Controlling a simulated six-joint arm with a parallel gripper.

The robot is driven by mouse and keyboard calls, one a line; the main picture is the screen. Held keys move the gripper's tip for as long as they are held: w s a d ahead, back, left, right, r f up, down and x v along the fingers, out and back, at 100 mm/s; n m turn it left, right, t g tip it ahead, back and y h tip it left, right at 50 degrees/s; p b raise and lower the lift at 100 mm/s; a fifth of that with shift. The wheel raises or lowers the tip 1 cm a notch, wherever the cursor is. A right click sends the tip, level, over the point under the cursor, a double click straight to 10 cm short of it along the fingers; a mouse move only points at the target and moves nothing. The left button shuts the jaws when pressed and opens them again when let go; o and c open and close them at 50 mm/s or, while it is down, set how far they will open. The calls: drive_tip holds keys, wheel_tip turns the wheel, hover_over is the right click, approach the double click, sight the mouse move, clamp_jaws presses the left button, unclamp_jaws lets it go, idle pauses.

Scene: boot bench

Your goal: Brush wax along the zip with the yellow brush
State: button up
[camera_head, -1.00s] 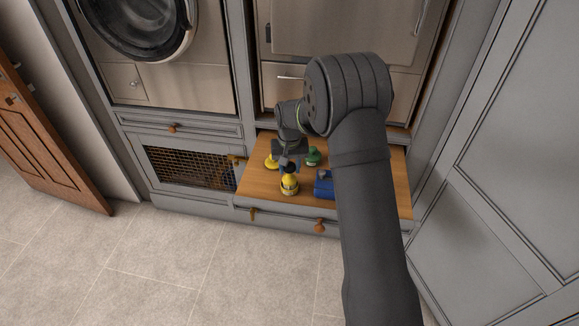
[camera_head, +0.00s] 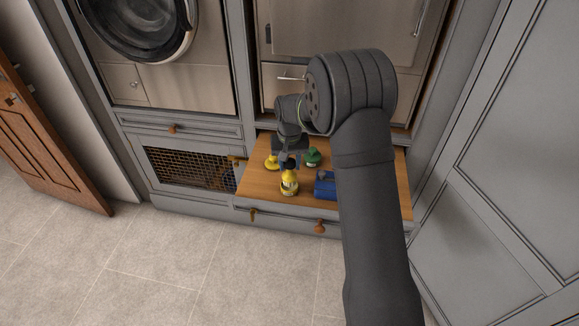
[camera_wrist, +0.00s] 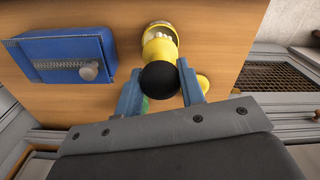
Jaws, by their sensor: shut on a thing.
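My gripper (camera_head: 289,162) is shut on the black knob at the end of the yellow brush (camera_head: 289,182), over the front of the wooden board. In the wrist view the blue fingers of my gripper (camera_wrist: 159,78) flank the knob, and the yellow brush (camera_wrist: 160,47) extends beyond it. A pale patch inside a yellow rim shows at its far end; whether it touches the board is unclear. A blue block (camera_wrist: 62,52) bearing a grey zip (camera_wrist: 60,65) with a round pull lies left in the wrist view. The blue block (camera_head: 325,187) is partly behind my arm in the head view.
A yellow piece (camera_head: 272,162) and a green piece (camera_head: 312,157) stand behind on the wooden board (camera_head: 262,186). The yellow piece also shows beside my right finger in the wrist view (camera_wrist: 204,84). A mesh-front cabinet (camera_head: 188,168) is left of the board.

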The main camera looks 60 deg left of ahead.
drive_tip(key=shift+r, duration=2.45)
